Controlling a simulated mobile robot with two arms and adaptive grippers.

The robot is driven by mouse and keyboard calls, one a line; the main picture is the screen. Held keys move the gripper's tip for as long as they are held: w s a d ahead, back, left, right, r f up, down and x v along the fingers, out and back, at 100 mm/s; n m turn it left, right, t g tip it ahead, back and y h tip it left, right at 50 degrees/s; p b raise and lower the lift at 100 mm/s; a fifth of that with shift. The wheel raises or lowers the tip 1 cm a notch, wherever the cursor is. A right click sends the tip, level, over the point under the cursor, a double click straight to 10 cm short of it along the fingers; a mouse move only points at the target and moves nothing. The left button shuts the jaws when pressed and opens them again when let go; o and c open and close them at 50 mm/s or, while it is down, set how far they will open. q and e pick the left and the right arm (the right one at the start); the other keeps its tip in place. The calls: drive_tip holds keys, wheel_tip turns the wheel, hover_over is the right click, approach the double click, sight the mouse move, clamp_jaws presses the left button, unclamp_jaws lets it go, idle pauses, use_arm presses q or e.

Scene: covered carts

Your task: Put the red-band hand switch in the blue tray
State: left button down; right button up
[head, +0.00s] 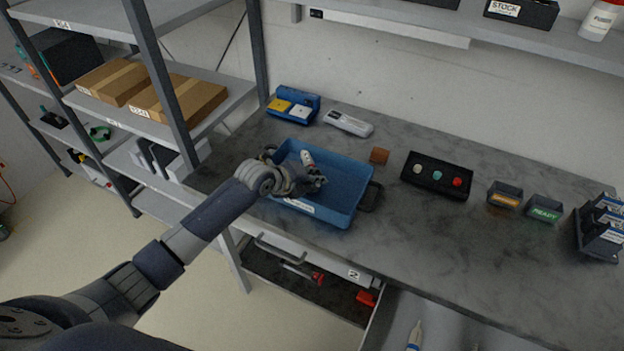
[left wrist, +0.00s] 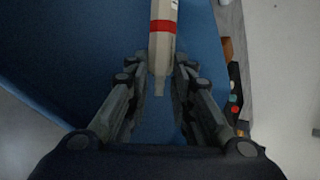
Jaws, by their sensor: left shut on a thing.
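The blue tray (head: 347,188) stands on the grey bench, and its blue inside fills much of the left wrist view (left wrist: 60,60). The red-band hand switch (head: 307,160) is a pale stick, and its red band shows in the left wrist view (left wrist: 163,27). My left gripper (head: 308,182) reaches in over the left part of the tray. It is shut on the hand switch, whose narrow tip lies between the fingers (left wrist: 158,85). I cannot tell whether the switch touches the tray floor. My right gripper is not in view.
A black box with three buttons (head: 437,176) stands right of the tray, with a small brown block (head: 379,155) between them. A blue holder (head: 293,107) and a white device (head: 348,123) stand behind. An open drawer (head: 440,325) juts out in front, holding another white stick (head: 414,337).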

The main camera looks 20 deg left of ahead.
use_arm(q)
drive_tip(key=c, duration=1.7)
unclamp_jaws()
drive_tip(key=shift+r+p, duration=0.3)
drive_tip(key=shift+p, duration=0.05)
drive_tip(key=shift+r+p, duration=0.4)
drive_tip(key=shift+r, duration=0.05)
drive_tip(key=shift+b+v, duration=1.2)
drive_tip(key=shift+v, duration=4.75)
